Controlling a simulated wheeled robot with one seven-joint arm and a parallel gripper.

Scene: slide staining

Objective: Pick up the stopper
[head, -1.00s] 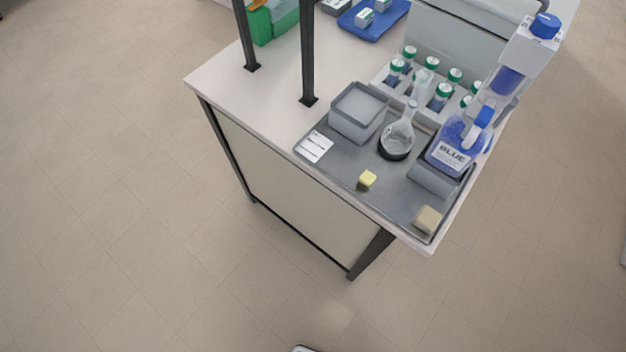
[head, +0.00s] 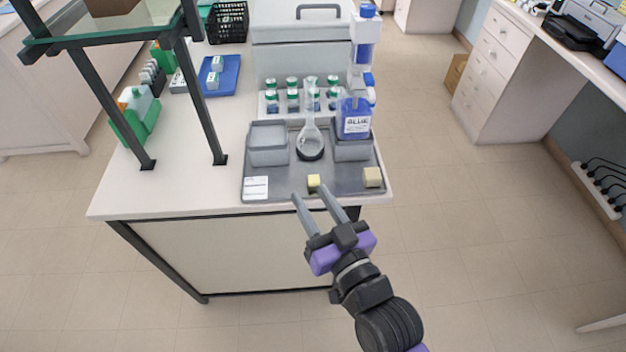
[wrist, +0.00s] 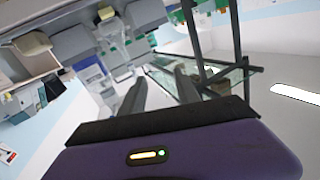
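A small yellow block (head: 314,183), possibly the stopper, sits at the front middle of the grey tray (head: 290,187). A larger beige block (head: 373,177) sits at the tray's front right corner; I cannot tell for certain which is the stopper. In the wrist view the yellow block (wrist: 106,13) is at the top and the beige block (wrist: 31,44) at the upper left. My gripper (head: 310,193) is open, its two fingers apart and empty, with the tips near the bench's front edge. The open fingers also show in the wrist view (wrist: 160,76).
On the tray stand a grey box (head: 268,157), a glass flask (head: 310,140) and a blue-filled bottle labelled BLUE (head: 355,120). Several green-capped bottles (head: 292,98) stand behind. Dark shelf posts (head: 205,100) rise at the left. The tray's front strip between blocks is clear.

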